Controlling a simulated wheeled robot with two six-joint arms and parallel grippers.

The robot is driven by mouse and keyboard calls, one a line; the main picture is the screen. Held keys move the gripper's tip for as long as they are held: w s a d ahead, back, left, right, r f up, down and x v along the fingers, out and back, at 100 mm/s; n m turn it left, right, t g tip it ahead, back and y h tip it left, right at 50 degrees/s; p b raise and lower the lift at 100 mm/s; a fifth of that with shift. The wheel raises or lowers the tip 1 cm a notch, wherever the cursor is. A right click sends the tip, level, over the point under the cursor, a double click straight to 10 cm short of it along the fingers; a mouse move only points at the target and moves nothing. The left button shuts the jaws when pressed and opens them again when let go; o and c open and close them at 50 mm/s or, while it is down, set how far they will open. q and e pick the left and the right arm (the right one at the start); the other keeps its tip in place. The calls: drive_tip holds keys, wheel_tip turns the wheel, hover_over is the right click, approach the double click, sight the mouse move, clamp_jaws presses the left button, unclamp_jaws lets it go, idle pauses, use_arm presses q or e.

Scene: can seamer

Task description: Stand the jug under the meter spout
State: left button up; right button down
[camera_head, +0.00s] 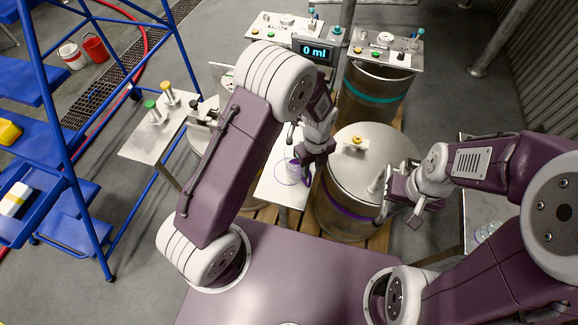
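A small clear jug with purple edging (291,172) shows on or just above a white table top (270,190) in the middle of the head view. My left gripper (306,160) is right beside the jug, on its right side. I cannot tell whether its fingers are closed on the jug. The meter (314,50) stands behind my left arm, and its display reads 0 ml. Its spout is hidden behind my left arm. My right gripper (397,215) is open and empty, over the right side of a large metal drum.
The lidded drum (350,170) stands right of the jug. Another drum (368,95) with a teal band stands behind it. A panel with yellow and green knobs (155,130) is at left. A blue ladder frame (60,140) and red bucket (96,47) are further left.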

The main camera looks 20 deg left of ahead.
use_arm(q)
drive_tip(key=s+a+r+n, duration=0.5)
drive_tip(key=a+n, duration=0.1)
drive_tip(key=n, duration=0.7)
drive_tip(key=s+a+r+n+t, duration=0.1)
drive_tip(key=s+a+r+n, duration=0.5)
drive_tip(key=n, duration=0.8)
drive_tip(key=shift+s+a+n, duration=0.3)
drive_tip(key=shift+a, duration=0.05)
